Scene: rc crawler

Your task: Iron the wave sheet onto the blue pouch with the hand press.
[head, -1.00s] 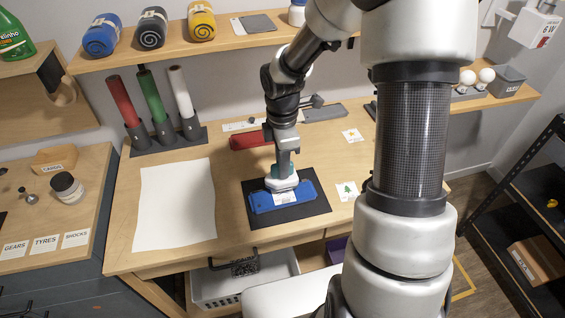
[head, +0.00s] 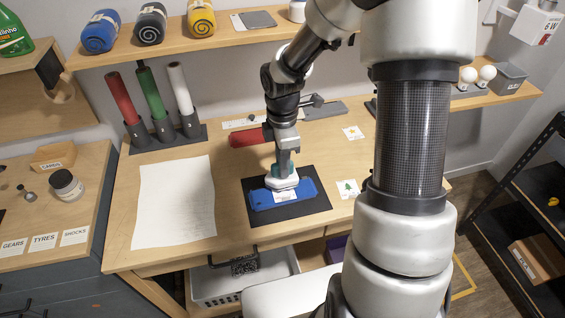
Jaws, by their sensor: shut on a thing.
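The blue pouch (head: 301,204) lies flat on a black mat (head: 319,209) on the wooden table. A small white sheet (head: 281,199) lies on the pouch, partly hidden under the press; its print is too small to make out. The white hand press (head: 281,184) stands on the sheet and pouch. My gripper (head: 284,166) is above it, shut on the teal handle of the press. Two other small sheets lie on the table to the right, one with an orange print (head: 353,133) and one with a green tree print (head: 347,188).
A large white paper (head: 175,203) covers the table's left part. A stand with red, green and white rolls (head: 152,106) is behind it. A red roll (head: 247,138) lies behind the mat. An open bin (head: 240,280) is below the front edge.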

